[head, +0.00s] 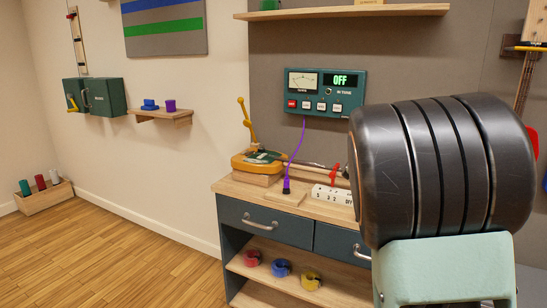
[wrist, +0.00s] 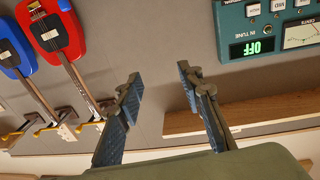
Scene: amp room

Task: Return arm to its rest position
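My gripper (wrist: 160,88) shows in the wrist view with its two blue-grey fingers spread well apart. It is open, and nothing is between the fingertips. Behind the gap is plain grey wall panel. The wrist picture appears upside down. In the head view a large dark ribbed part of my arm, with a pale green part below it, fills the right side. My gripper cannot be made out in the head view.
A teal tuner panel (head: 324,92) reading OFF hangs above a workbench (head: 258,188). On the bench stand a yellow device (head: 257,162) and a white switch strip (head: 331,195). A shelf (head: 340,12) is above. Red (wrist: 50,35) and blue (wrist: 12,48) guitars hang nearby. Floor at left (head: 95,255) is clear.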

